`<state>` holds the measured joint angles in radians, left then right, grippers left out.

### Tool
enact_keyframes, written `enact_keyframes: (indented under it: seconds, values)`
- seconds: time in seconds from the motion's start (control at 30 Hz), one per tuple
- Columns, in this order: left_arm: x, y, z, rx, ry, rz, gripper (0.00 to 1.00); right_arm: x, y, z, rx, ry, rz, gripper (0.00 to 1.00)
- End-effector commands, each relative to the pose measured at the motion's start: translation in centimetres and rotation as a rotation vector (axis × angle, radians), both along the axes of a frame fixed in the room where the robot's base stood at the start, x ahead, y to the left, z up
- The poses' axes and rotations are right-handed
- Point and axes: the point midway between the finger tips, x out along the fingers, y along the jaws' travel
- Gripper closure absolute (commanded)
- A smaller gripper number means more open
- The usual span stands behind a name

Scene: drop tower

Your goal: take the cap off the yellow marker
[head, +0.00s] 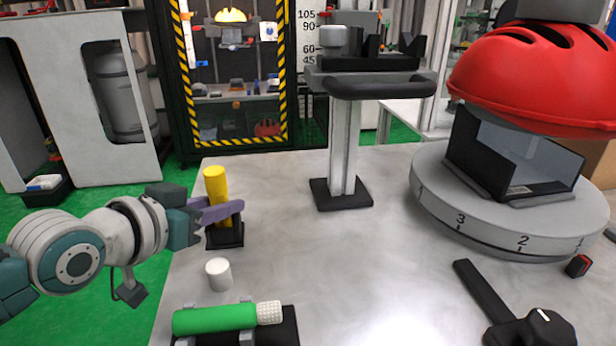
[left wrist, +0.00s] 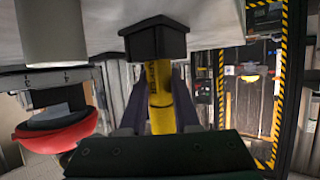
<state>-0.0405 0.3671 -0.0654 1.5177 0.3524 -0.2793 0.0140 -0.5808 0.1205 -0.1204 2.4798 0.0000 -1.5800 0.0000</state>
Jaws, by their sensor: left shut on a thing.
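The yellow marker (head: 215,181) stands upright in a small black holder (head: 226,238) near the table's left edge. Its upper end is plain yellow and rises above my fingers. My left gripper (head: 217,213) comes in from the left and is shut on the marker, with its purple fingers on either side of it. In the left wrist view, which looks upside down, the marker (left wrist: 160,88) runs from the black holder (left wrist: 155,42) down between the fingers. A seam shows partway along it. My right gripper is not in view.
A white cylinder (head: 218,273) stands in front of the holder. A green cylinder (head: 214,319) with a white dotted end lies in a black cradle nearer me. A grey post stand (head: 343,150) and a round turntable (head: 500,215) under a red helmet (head: 535,80) stand farther right. The middle table is clear.

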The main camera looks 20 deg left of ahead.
Motion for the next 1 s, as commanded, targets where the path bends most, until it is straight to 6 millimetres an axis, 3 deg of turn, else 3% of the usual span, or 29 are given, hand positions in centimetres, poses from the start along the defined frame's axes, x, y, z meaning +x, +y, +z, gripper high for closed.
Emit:
enact_keyframes:
  seconds: [0.4, 0.57, 0.77, 1.0]
  values:
    - [0.0, 0.0, 0.1, 0.000, -0.001, 0.000, 1.00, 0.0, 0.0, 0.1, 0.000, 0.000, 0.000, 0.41]
    - [0.0, 0.0, 1.2, 0.001, -0.003, 0.000, 1.00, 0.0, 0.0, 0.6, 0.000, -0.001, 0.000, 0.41]
    - [0.1, 0.0, 4.8, 0.001, -0.005, 0.000, 1.00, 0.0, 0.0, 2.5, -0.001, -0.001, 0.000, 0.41]
    - [0.1, 0.0, 11.9, 0.002, -0.006, -0.002, 1.00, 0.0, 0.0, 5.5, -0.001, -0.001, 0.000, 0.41]
